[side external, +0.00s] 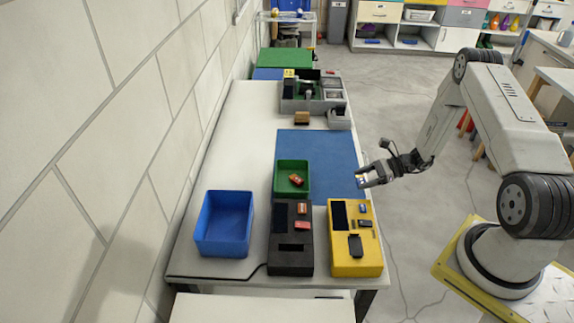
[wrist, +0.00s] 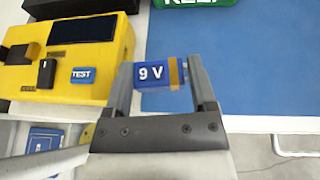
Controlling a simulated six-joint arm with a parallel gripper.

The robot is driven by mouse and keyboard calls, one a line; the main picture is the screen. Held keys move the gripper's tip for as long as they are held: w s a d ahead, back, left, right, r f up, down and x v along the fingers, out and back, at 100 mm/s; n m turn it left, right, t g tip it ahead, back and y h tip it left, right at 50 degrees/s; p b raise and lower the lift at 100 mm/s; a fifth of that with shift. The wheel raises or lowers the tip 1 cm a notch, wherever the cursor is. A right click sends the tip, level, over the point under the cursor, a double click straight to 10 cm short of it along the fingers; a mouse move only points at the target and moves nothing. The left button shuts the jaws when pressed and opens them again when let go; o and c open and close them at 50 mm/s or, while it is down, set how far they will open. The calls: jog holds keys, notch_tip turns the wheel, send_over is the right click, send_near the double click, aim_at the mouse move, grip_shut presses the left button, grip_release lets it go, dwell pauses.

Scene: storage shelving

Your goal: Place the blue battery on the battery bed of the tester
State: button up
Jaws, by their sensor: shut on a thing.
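The blue battery (wrist: 155,76), marked "9 V" with a gold band at its right end, is between the fingers of my gripper (wrist: 165,85), which is shut on it. In the side view my gripper (side external: 364,179) holds it over the right edge of the blue mat, behind the yellow tester. The yellow tester (side external: 343,264) stands at the table's front right, with a dark screen and a black part on top.
A black device (side external: 291,256) stands left of the tester. A green bin (side external: 280,187) with small items is behind it, and a blue bin (side external: 222,240) is at left. The blue mat (side external: 320,150) is mostly clear. Grey trays (side external: 300,104) stand farther back.

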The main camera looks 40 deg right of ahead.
aim_at(356, 191)
jog(key=shift+w+d+f, duration=0.25)
jog(key=shift+w+f, duration=0.5)
jog(key=shift+f, duration=0.2)
jog(key=shift+f, duration=0.1)
jog(key=shift+w+d+f, duration=0.15)
jog(key=shift+w+f, duration=0.2)
jog(key=shift+f, duration=0.1)
jog(key=shift+w+f, duration=0.1)
jog(key=shift+f, duration=1.3)
jog(key=shift+f, duration=0.2)
jog(key=o, duration=1.2)
jog(key=shift+c, duration=0.2)
jog(key=v, duration=0.8)
jog(key=shift+w, duration=0.1)
